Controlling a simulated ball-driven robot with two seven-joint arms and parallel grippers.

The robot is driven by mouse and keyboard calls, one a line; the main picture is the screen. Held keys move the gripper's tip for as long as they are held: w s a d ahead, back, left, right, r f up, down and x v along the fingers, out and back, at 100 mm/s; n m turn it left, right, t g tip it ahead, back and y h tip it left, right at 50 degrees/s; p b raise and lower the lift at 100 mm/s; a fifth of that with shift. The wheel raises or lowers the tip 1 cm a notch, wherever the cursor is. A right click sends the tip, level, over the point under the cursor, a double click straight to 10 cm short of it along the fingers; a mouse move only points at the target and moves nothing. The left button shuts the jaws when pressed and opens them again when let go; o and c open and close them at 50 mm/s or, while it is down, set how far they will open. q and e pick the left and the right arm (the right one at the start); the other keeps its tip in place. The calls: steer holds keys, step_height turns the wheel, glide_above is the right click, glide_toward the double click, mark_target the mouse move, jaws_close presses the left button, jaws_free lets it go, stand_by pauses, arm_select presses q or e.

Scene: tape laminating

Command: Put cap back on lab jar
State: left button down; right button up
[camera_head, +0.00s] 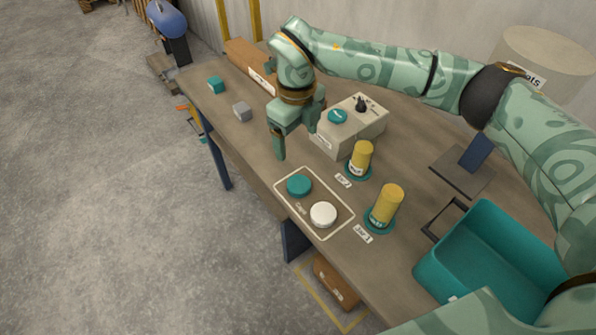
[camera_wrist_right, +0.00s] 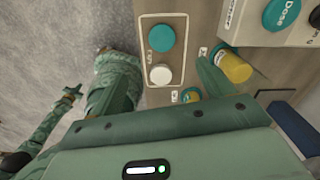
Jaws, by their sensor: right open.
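Two yellow jars with white labels stand upright on teal discs: the far jar (camera_head: 361,158) and the near jar (camera_head: 387,205). A teal cap (camera_head: 299,185) and a white cap (camera_head: 323,214) lie in the outlined area marked Caps (camera_head: 336,189). In the wrist view the teal cap (camera_wrist_right: 161,38) and white cap (camera_wrist_right: 160,74) lie between my fingers' lines. My right gripper (camera_head: 297,132) is open and empty, above the table beyond the caps. A small part at the left of the wrist view looks like my left gripper (camera_wrist_right: 70,93); its jaws are unclear.
A grey box with a teal Dose button (camera_head: 338,116) stands behind the jars. A teal bin (camera_head: 432,274) is at the right. A teal cube (camera_head: 216,85) and a grey cube (camera_head: 242,111) lie toward the far left end. The table's left edge runs close to the caps.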

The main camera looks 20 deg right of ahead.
steer(key=b, duration=0.4)
glide_above(298, 183)
steer(key=f, duration=1.1)
steer(key=shift+s+a, duration=0.2)
arm_select(q)
steer(key=f, duration=0.1)
steer(key=s+f, duration=0.1)
steer(key=f, duration=0.1)
steer(key=shift+s+a+f, duration=0.1)
steer(key=shift+s+a, duration=0.05)
steer(key=shift+s, duration=0.2)
arm_select(e)
steer(key=f, duration=0.1)
steer(key=f+b, duration=0.1)
steer(key=f, duration=0.1)
steer(key=f+b, duration=0.1)
steer(key=f, duration=0.1)
steer(key=shift+w+d+f, duration=0.15)
steer(key=shift+w+f, duration=0.1)
arm_select(q)
steer(key=shift+s+f+g, duration=0.2)
steer(key=shift+s+f, duration=0.15)
steer(key=shift+f, duration=0.25)
steer(key=shift+s+f+g, duration=0.2)
steer(key=shift+s+f, duration=0.1)
steer(key=shift+f, duration=0.3)
arm_select(e)
steer(key=shift+r, duration=0.15)
steer(key=c, duration=1.1)
